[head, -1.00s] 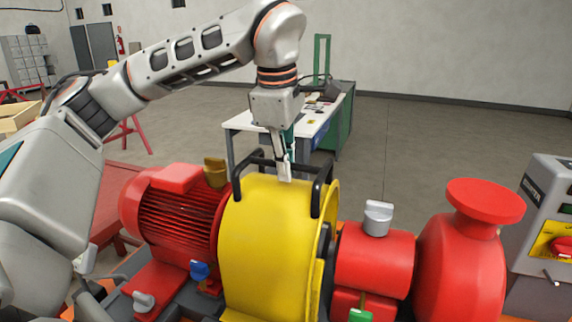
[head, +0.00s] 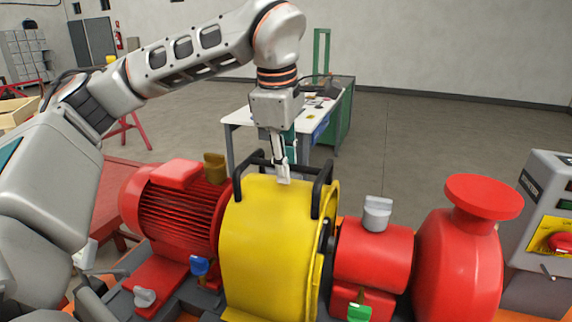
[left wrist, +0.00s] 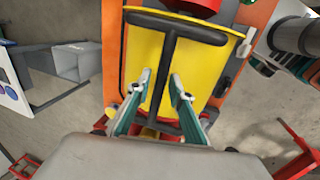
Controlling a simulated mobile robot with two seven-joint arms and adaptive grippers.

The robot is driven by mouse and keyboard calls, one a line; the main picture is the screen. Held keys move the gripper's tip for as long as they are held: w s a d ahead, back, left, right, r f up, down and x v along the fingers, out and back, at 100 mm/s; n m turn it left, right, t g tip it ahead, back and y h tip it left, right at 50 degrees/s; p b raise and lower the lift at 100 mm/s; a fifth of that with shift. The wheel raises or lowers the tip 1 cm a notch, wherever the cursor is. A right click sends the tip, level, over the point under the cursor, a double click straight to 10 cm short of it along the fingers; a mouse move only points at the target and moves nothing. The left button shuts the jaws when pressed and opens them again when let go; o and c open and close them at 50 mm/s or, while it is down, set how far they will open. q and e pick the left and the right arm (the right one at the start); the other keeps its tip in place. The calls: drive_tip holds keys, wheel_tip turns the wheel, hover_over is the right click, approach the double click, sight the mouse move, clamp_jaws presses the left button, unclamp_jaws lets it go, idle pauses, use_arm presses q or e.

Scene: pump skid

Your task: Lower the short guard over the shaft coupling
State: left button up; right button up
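The short guard (head: 265,245) is a yellow curved cover with black bar handles on top. It stands between the red motor (head: 180,210) and a red bearing housing (head: 372,262). The shaft coupling is hidden by it. My left gripper (head: 283,180) points down at the top of the guard, between the two side handles. In the left wrist view its fingers (left wrist: 162,82) are apart, one on each side of the black middle bar (left wrist: 160,75), with narrow yellow gaps showing. The guard also shows there (left wrist: 203,70). My right gripper is not in view.
A red pump casing (head: 460,250) stands right of the housing, and a grey control box (head: 545,235) with a red button is at the far right. Blue, green, grey and brown knobs stick up around the machine. A workbench (head: 245,118) stands behind, with open floor to its right.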

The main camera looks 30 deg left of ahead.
use_arm(q)
drive_tip(key=shift+f, duration=0.15)
drive_tip(key=v, duration=1.2)
